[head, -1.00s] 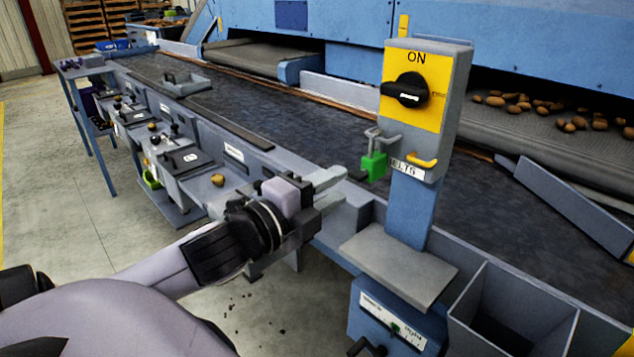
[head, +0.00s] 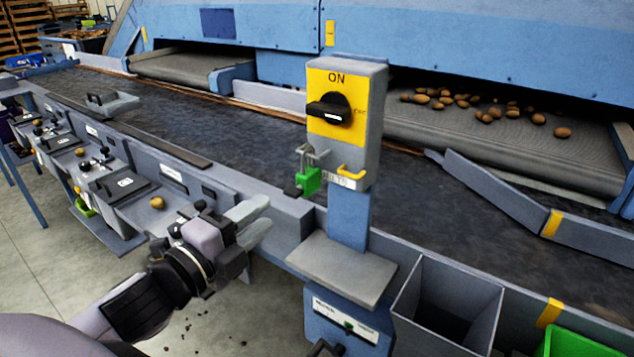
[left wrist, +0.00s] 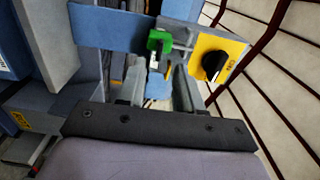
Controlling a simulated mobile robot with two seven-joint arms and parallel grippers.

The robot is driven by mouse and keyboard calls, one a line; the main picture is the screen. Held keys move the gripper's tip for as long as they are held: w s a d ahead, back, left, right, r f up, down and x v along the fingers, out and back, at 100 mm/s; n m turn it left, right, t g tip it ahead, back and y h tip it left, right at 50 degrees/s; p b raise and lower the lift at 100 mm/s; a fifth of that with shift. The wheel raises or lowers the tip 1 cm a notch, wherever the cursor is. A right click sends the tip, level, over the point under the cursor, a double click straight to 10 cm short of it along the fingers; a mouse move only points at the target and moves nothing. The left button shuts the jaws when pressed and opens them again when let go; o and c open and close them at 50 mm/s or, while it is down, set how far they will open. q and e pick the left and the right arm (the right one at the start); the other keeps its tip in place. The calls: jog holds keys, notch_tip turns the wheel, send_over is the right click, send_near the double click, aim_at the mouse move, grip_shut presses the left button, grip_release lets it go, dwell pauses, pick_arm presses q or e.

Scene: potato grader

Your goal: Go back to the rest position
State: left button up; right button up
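My left gripper (head: 258,214) is in the lower middle of the head view, left of the switch post, empty, with its fingers apart. In the left wrist view its two fingers (left wrist: 157,90) show a gap between them. A green padlock (head: 308,181) hangs from a grey hasp on the left side of the switch box (head: 368,125). The padlock also shows in the left wrist view (left wrist: 159,42), beyond the fingertips, and I see no contact. The box has a yellow plate with a black rotary knob (head: 329,111) under the word ON. My right gripper is out of view.
The dark conveyor belt (head: 240,135) runs behind the post. A grey shelf (head: 342,268) sits below the box. A grey open bin (head: 447,300) and a green crate (head: 575,345) stand at lower right. Potatoes lie on the far roller belt (head: 440,128).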

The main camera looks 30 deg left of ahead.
pick_arm(q)
jog(key=shift+f, duration=0.1)
notch_tip(320, 180, down, 10)
jog(key=n+g, duration=0.2)
jog(key=n, duration=0.3)
jog(key=s+d+f+n+g, duration=0.2)
jog(key=s+d+f+n, duration=0.1)
jog(key=f, duration=0.4)
jog(key=s+d+f+n+g, duration=0.1)
jog(key=s+d+f+n, duration=0.2)
jog(key=f, duration=0.5)
jog(key=s+d+f+n+g, duration=0.2)
jog(key=s+d+f+n, duration=0.2)
jog(key=f, duration=0.3)
jog(key=shift+d+f+n+g+h, duration=0.25)
jog(key=shift+n+g+h, duration=0.05)
jog(key=shift+n, duration=0.4)
jog(key=shift+d, duration=0.1)
